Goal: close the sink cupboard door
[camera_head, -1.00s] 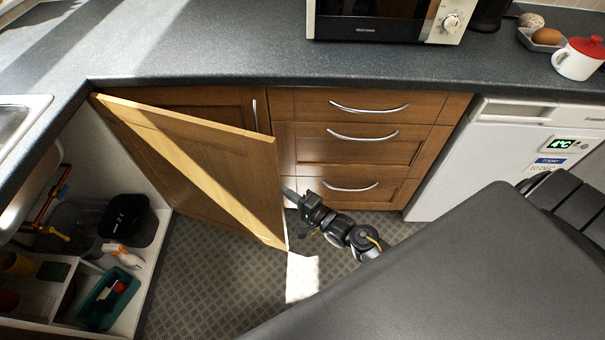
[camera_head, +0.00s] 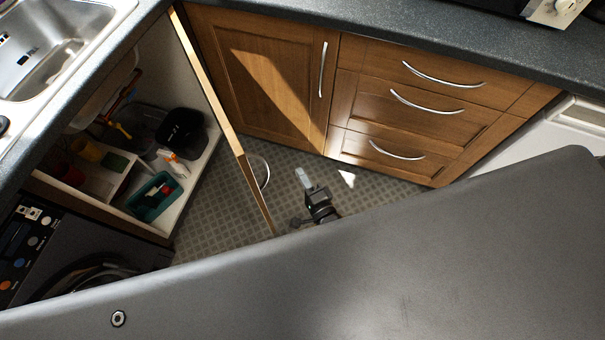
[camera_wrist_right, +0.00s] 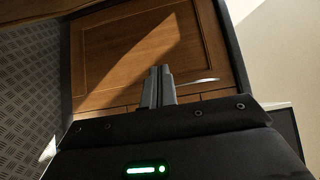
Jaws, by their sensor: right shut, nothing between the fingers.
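The sink cupboard door (camera_head: 225,118) stands open and shows almost edge-on in the head view, sticking out from the corner. Its curved handle (camera_head: 264,172) is on the right-hand face. The sink cupboard's inside (camera_head: 158,160) is exposed to the left of the door. My right gripper (camera_head: 303,176) is shut and empty, just right of the door on its handle side, with a visible gap to the handle. In the right wrist view the closed fingers (camera_wrist_right: 160,72) point toward the wooden neighbouring cupboard front. My left gripper is not in view.
A closed cupboard (camera_head: 265,80) and drawers (camera_head: 400,110) with bar handles are right of the door. A caddy (camera_head: 152,197) and bottles stand in the sink cupboard. A dark appliance (camera_head: 75,245) is at lower left. Patterned floor (camera_head: 205,215) is clear below the door.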

